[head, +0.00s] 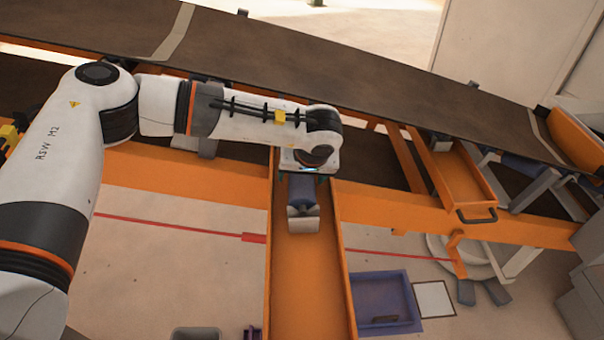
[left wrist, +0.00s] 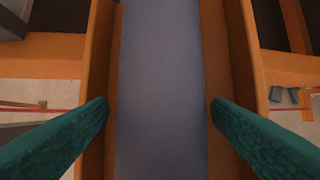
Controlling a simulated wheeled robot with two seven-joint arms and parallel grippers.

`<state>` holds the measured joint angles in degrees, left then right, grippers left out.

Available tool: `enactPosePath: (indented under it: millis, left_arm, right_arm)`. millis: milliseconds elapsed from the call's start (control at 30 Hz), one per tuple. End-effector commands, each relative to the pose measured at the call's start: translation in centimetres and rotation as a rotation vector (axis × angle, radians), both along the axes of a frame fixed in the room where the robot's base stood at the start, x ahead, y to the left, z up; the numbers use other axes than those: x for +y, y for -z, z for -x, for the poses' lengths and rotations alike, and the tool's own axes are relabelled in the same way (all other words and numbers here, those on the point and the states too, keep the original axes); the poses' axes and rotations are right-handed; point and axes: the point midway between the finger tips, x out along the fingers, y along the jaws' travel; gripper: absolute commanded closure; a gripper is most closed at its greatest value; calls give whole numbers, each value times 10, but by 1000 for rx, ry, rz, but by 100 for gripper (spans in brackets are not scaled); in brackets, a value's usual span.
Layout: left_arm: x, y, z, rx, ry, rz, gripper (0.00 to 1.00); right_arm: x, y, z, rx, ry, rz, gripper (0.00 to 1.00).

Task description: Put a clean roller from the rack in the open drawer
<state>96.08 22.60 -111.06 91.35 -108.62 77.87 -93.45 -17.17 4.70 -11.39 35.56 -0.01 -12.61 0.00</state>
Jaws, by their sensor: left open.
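A blue-grey roller (head: 302,189) lies lengthwise in an orange channel-like rack (head: 304,275) in the middle of the head view. A light grey bracket or block (head: 303,222) is at its near end. My left gripper (left wrist: 160,106) is open, with its green fingers on either side of the roller (left wrist: 162,60) in the left wrist view. Gaps show between fingers and roller. In the head view my wrist hides the fingers and the roller's far end. An orange drawer (head: 452,178) with a dark handle stands open at the right, and its visible floor looks bare.
A long brown conveyor belt (head: 370,85) runs across the back above the orange frame. A blue-purple bin (head: 408,283) holding a dark object sits on the floor, beside a white square (head: 434,299). The orange walls of the channel stand close on both sides of my left fingers.

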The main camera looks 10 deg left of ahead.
Motion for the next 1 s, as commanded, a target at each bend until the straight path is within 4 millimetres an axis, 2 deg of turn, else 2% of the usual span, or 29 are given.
enactPosePath:
  millis: [133,200,500,600,800,1000]
  left_arm:
    - [-1,-19,0,-1,1,1,26]
    - [-5,-26,4,-6,1,3,26]
    - [-21,-87,28,-6,1,2,26]
    - [-25,-103,33,-3,0,1,26]
    - [-29,-118,39,-1,1,1,26]
    - [-29,-121,40,0,1,0,26]
  right_arm:
    - [0,-19,0,0,0,0,62]
    - [0,-4,0,0,0,0,62]
    - [1,13,1,1,0,-1,62]
    - [1,16,1,1,0,-1,62]
    - [3,19,1,2,1,-4,62]
    - [4,19,1,2,0,-5,62]
